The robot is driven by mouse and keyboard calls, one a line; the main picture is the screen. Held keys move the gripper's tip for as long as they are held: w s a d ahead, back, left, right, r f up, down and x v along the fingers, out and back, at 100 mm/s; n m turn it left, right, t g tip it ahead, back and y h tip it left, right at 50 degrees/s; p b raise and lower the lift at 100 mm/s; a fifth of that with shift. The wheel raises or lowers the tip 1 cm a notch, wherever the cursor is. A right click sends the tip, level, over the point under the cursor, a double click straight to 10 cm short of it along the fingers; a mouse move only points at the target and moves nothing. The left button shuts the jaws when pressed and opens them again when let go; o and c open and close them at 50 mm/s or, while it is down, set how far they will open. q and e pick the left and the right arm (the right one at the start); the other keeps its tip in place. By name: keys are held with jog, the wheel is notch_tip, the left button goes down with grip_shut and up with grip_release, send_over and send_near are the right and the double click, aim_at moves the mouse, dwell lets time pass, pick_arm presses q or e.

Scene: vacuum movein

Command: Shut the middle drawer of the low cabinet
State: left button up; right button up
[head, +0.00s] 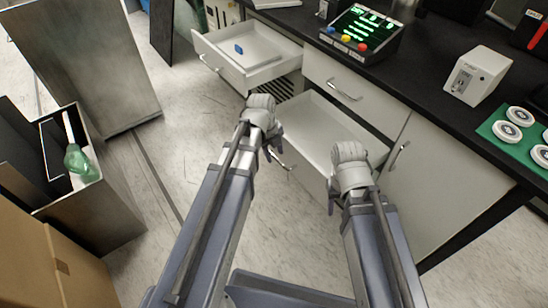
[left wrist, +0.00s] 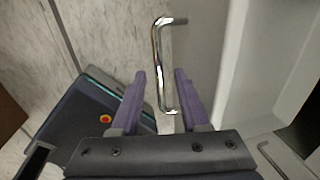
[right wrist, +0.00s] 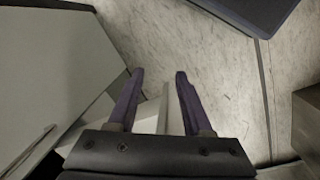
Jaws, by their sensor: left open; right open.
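The low cabinet (head: 440,190) is white and stands under a black worktop. An open drawer (head: 325,125), white and empty inside where visible, sticks out below a shut drawer front with a bar handle. My left gripper (head: 272,153) is open at the left end of its front, and part of its silver handle (head: 285,163) shows there. In the left wrist view the handle (left wrist: 157,45) lies between the open fingers (left wrist: 160,72); contact is unclear. My right gripper (head: 334,200) is open at the front's right end. A pale upright panel edge (right wrist: 164,108) lies between its fingers (right wrist: 158,74).
Another open drawer (head: 245,55), with a small blue object (head: 239,48) inside, sticks out further left. A grey bin (head: 85,205) holding a green bottle (head: 80,160) and a cardboard box (head: 60,265) stand at left. Speckled floor (head: 180,140) is free between.

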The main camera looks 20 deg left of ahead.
pick_arm(q)
jog(key=shift+c, duration=0.2)
grip_shut()
dwell(1.3)
